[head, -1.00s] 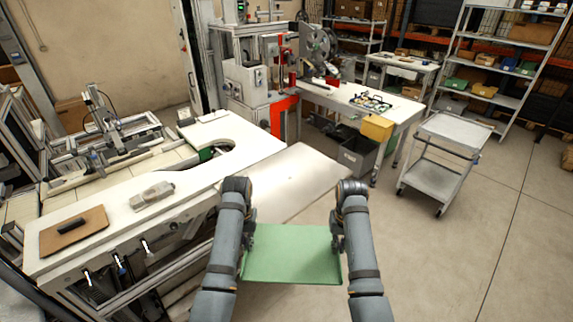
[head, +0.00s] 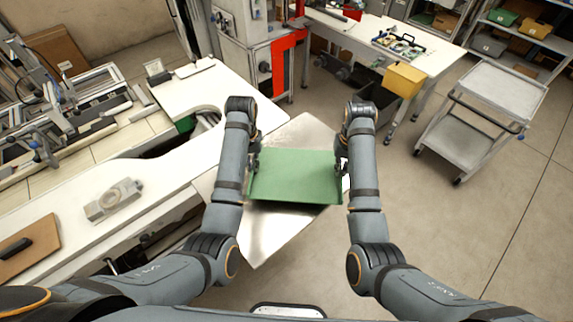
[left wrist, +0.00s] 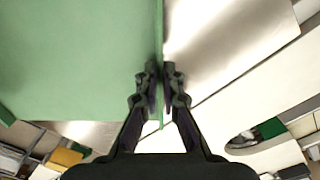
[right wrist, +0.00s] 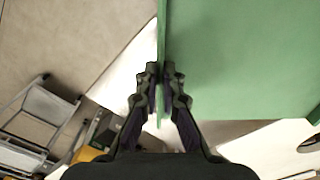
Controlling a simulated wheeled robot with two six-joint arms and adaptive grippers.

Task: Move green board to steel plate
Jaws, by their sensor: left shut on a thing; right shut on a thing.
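The green board (head: 294,176) is held level between my two grippers in the head view, with the steel plate (head: 272,232) beneath it. My left gripper (head: 253,163) is shut on the board's left edge. My right gripper (head: 341,160) is shut on its right edge. In the left wrist view the fingers (left wrist: 160,72) pinch the board's rim, with the shiny plate beside it. In the right wrist view the fingers (right wrist: 160,72) pinch the opposite rim. The board hides the middle of the plate. A dark shadow shows below the board's near edge, and the board looks raised above the plate.
A white workbench (head: 172,165) with a grey device (head: 114,200) and a brown board (head: 28,248) lies on the left. A grey cart (head: 490,115) stands on the right. A white table with a yellow bin (head: 405,79) is behind.

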